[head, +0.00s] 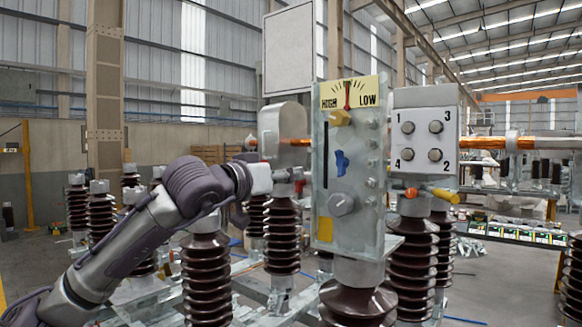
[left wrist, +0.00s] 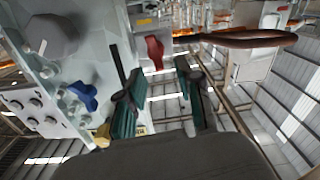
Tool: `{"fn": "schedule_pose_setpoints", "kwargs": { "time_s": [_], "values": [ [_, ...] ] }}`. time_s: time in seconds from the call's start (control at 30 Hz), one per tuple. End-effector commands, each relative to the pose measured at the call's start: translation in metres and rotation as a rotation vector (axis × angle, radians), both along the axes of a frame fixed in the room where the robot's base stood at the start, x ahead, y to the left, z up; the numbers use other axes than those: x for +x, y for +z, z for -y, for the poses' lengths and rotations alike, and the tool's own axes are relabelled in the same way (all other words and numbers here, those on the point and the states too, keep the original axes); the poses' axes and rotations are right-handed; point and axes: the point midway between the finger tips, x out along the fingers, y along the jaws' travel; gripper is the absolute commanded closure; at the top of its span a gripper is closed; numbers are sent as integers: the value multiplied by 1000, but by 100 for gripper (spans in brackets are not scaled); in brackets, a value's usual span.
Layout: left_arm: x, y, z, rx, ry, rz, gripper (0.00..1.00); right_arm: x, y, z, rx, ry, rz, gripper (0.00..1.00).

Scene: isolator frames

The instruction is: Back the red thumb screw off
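The red thumb screw (left wrist: 154,53) shows in the left wrist view as a red wing-shaped piece beside the grey panel (left wrist: 105,30). It appears beyond and between the two fingers of my left gripper (left wrist: 159,72). The fingers stand apart with a clear gap and hold nothing. I cannot tell how far the screw is from the fingertips. In the head view my left gripper (head: 292,176) is at the left edge of the upright panel (head: 325,222), partly hidden. I cannot make out the red thumb screw there. My right gripper is not in view.
The panel carries a HIGH/LOW dial (head: 348,93), a yellow knob (head: 340,117), a blue knob (head: 342,163) and a grey knob (head: 341,203). A numbered bolt plate (head: 422,115) is to its right. Brown ribbed insulators (head: 207,280) stand below and around.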

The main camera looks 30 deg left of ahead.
Motion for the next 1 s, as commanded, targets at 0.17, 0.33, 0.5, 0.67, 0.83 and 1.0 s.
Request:
{"fn": "schedule_pose_setpoints", "kwargs": {
  "time_s": [0.17, 0.33, 0.5, 0.67, 0.83, 1.0],
  "values": [
    [15, 1, 1, 0, 0, 0, 65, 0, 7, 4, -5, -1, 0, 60],
    [18, 0, 1, 0, 0, 1, 65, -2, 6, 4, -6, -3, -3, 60],
    [17, 0, 1, 0, 0, 1, 68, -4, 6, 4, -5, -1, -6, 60],
    [17, 0, 1, 0, 0, 1, 95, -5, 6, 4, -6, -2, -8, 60],
    [17, -1, 1, 0, 0, -1, 100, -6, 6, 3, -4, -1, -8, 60],
    [17, -1, 1, -6, 0, -2, 100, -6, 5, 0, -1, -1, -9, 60]
  ]
}}
